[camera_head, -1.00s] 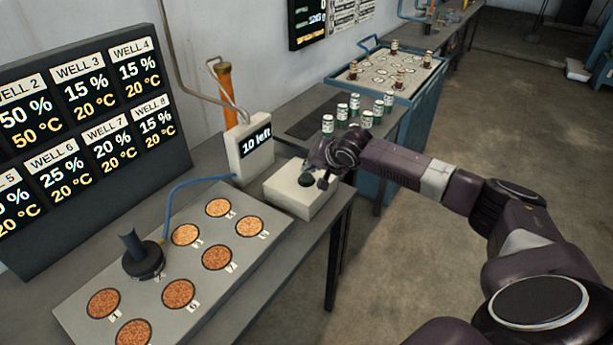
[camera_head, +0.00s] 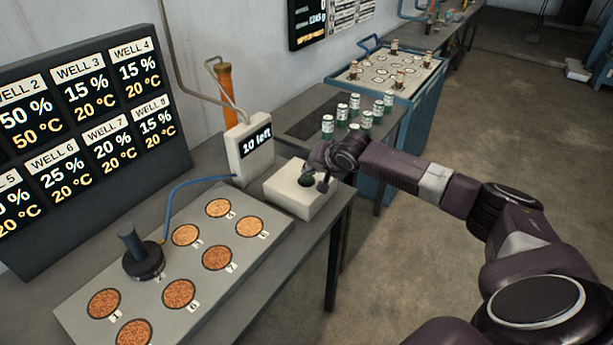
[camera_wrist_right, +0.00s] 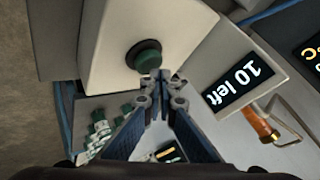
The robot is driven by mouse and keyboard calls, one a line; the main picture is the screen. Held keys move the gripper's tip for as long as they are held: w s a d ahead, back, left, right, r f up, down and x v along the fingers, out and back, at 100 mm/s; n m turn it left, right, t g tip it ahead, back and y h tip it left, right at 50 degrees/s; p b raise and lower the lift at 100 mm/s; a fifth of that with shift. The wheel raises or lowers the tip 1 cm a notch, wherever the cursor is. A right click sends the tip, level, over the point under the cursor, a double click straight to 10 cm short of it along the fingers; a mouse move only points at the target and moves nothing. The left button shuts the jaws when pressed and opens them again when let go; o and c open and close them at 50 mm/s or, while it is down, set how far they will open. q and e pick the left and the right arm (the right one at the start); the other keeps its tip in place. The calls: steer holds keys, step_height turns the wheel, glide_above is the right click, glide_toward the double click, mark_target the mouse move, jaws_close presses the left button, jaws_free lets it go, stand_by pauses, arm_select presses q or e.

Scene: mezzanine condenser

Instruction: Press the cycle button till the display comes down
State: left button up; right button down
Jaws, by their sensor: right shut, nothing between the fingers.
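The cycle button is a dark green round button (camera_head: 306,180) on top of a white box (camera_head: 310,203) at the bench's right end. It also shows in the right wrist view (camera_wrist_right: 145,55), just beyond my fingertips. The display (camera_head: 256,140) behind the box reads "10 left"; it shows in the right wrist view too (camera_wrist_right: 240,85). My right gripper (camera_head: 318,181) is shut and empty, with its tips right at the button. I cannot tell whether they touch it. My left gripper is not in view.
A grey plate with several numbered wells (camera_head: 217,257) and a dark-handled tool (camera_head: 143,259) lies to the left. A large well readout board (camera_head: 90,140) stands behind it. Several small green-and-white cans (camera_head: 355,104) and a blue-edged tray (camera_head: 390,78) stand farther back.

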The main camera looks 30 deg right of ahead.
mark_target(308, 177)
steer(key=shift+f, duration=0.65)
stand_by(0.6)
steer(key=shift+r, duration=0.1)
steer(key=shift+r+p, duration=0.95)
steer(key=shift+p, duration=0.05)
step_height(308, 177, up, 5)
steer(key=p, duration=0.5)
steer(key=shift+r, duration=0.1)
stand_by(0.6)
